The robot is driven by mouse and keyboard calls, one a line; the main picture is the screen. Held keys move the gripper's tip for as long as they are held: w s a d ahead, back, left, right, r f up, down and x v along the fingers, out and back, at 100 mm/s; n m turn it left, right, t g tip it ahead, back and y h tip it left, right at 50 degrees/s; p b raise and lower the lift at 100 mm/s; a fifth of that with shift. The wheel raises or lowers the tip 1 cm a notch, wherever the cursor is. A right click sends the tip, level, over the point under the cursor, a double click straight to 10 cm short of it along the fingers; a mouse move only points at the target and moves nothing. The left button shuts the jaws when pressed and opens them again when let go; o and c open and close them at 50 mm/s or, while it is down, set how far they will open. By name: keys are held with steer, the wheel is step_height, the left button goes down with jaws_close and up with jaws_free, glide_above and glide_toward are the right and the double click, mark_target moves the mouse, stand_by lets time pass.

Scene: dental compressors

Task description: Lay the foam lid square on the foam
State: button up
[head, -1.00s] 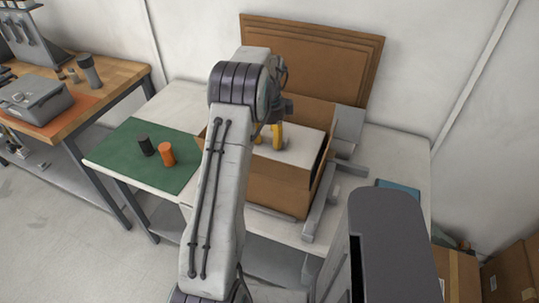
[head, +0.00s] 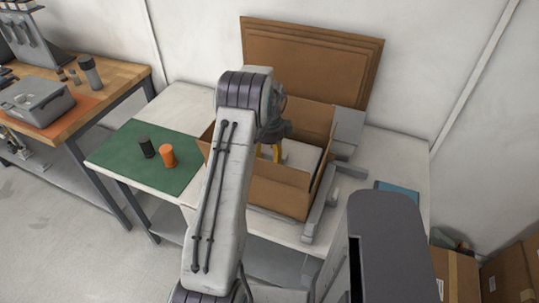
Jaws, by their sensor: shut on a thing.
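The foam lid (head: 301,158) is a pale flat slab inside the open cardboard box (head: 275,194), below the level of the box's upper edges. My gripper (head: 269,154), with yellow fingers, reaches down into the box from above and is shut on the lid. My arm hides the lid's left part, and the near box wall hides its near edge. The foam under the lid is not visible, so I cannot tell whether the lid touches it or lies square.
The box's walls stand close around my gripper. Grey rails (head: 322,207) lie right of the box. A green mat (head: 128,163) with a black cylinder (head: 146,147) and an orange cylinder (head: 168,155) is at left. Brown panels (head: 312,62) lean against the wall behind.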

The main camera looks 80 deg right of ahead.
steer(key=shift+f, duration=0.1)
steer(key=o, duration=1)
steer(key=shift+c, duration=0.2)
